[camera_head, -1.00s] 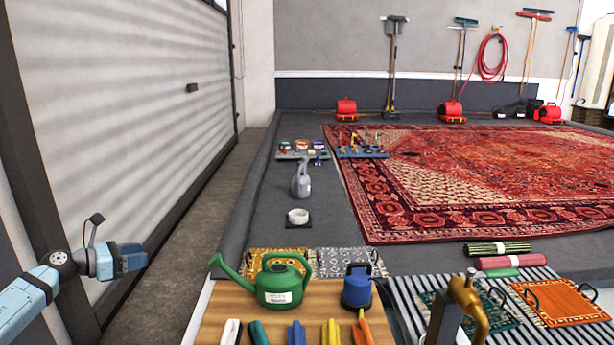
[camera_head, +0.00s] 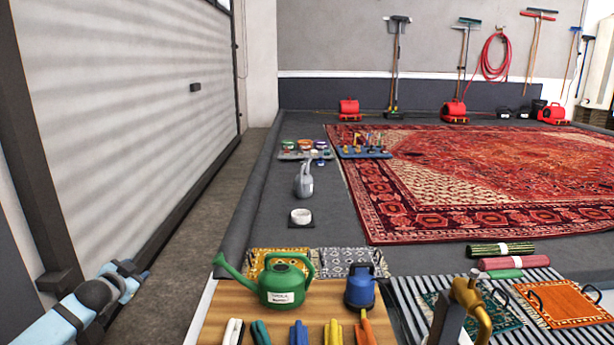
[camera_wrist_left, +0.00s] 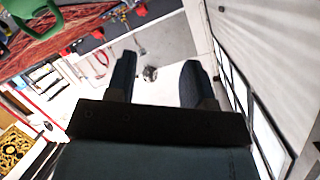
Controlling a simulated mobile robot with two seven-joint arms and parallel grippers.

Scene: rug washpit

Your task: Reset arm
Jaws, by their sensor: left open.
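My left arm comes in at the lower left of the head view. Its gripper (camera_head: 136,272) is over the floor strip beside the shutter door, left of the wooden table and apart from it. In the left wrist view the two dark fingers of the left gripper (camera_wrist_left: 157,80) stand apart with nothing between them, so it is open and empty. My right gripper is not in view.
The wooden table (camera_head: 238,302) holds a green watering can (camera_head: 283,284), a blue container (camera_head: 359,288) and several coloured tools along its front. A brass tap (camera_head: 472,303) stands to its right. A red patterned rug (camera_head: 480,165) lies beyond. The shutter door (camera_head: 120,120) borders the left.

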